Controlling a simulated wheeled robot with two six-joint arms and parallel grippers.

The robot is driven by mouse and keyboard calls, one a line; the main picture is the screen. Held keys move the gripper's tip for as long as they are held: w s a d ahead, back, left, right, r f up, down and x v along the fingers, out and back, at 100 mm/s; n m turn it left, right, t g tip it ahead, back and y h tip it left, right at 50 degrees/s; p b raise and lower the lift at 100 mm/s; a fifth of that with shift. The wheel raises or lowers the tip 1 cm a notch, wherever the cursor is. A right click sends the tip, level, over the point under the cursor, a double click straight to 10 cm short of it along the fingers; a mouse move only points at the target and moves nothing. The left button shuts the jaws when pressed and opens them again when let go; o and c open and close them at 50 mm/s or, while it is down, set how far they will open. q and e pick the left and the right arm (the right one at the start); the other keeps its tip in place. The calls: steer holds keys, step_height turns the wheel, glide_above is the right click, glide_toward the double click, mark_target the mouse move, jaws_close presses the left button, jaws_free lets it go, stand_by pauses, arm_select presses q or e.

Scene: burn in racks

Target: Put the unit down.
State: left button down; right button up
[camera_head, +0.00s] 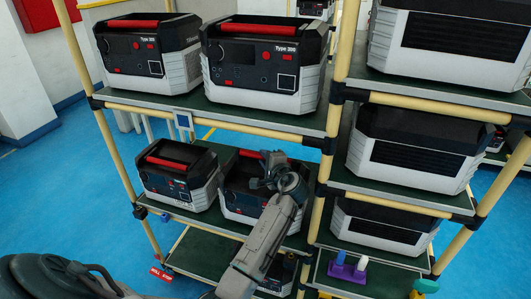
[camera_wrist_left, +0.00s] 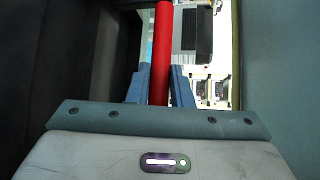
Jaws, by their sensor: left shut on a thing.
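The unit (camera_head: 237,202), a black and pale grey box with a red handle, is on or just above the middle shelf of the left rack, at its right side. My left gripper (camera_head: 274,170) is over its top and hides part of it. In the left wrist view the blue fingers of the left gripper (camera_wrist_left: 158,86) are shut around the red handle (camera_wrist_left: 163,50). I cannot tell whether the unit's base touches the shelf (camera_head: 283,236). My right gripper is not in view.
A similar unit (camera_head: 178,174) stands left on the same shelf. Two Type 200 units, including the right one (camera_head: 263,62), stand on the shelf above. A yellow post (camera_head: 328,170) is close on the right. More units (camera_head: 415,147) fill the right rack.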

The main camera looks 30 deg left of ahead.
arm_select(q)
steer(key=shift+w+f, duration=0.1)
steer(key=shift+f, duration=0.3)
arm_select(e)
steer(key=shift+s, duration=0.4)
arm_select(q)
steer(key=c, duration=1.4)
jaws_free()
steer(key=shift+s+f, duration=0.2)
steer(key=shift+f, duration=0.1)
steer(key=shift+o, duration=0.5)
steer(key=shift+s+d+r, duration=0.1)
steer(key=shift+r, duration=0.05)
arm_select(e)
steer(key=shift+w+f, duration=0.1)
